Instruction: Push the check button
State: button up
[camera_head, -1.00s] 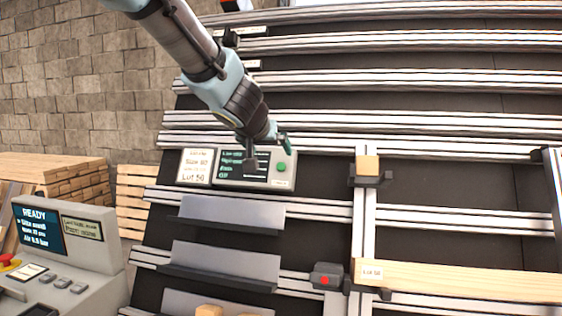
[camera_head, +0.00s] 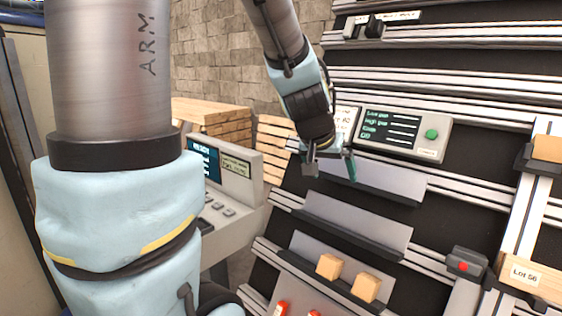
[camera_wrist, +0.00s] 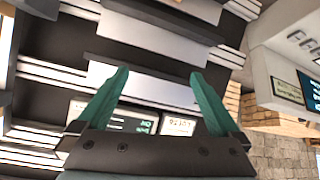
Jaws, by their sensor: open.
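A grey panel (camera_head: 389,151) with a dark screen is fixed to the rack. A round green button (camera_head: 431,134) sits at its right end, above a small label too small to read. My gripper (camera_head: 328,166) is open and empty, left of and lower than the panel, apart from the button. In the wrist view its green fingers (camera_wrist: 160,76) are spread, with pale trays beyond. The panel (camera_wrist: 117,116) shows partly behind the gripper there; its green button is not visible.
A grey box with a red button (camera_head: 463,266) is lower right. Sloped trays (camera_head: 355,222) lie below the panel, two wooden blocks (camera_head: 347,278) on the lower one. A console (camera_head: 232,175) stands left. Aluminium rails cross the rack.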

jog(key=s+a+f+n+g+y, duration=0.2)
jog(key=s+a+f, duration=0.2)
jog(key=a, duration=0.5)
jog(key=s+a+f+n+g+y, duration=0.2)
jog(key=s+a+f, duration=0.2)
jog(key=a+f, duration=0.3)
jog(key=a+b, duration=0.1)
jog(key=a, duration=0.2)
jog(key=shift+s+f+g, duration=0.15)
jog(key=shift+s+g, duration=0.1)
jog(key=shift+g, duration=0.05)
jog(key=shift+c, duration=0.2)
grip_shut()
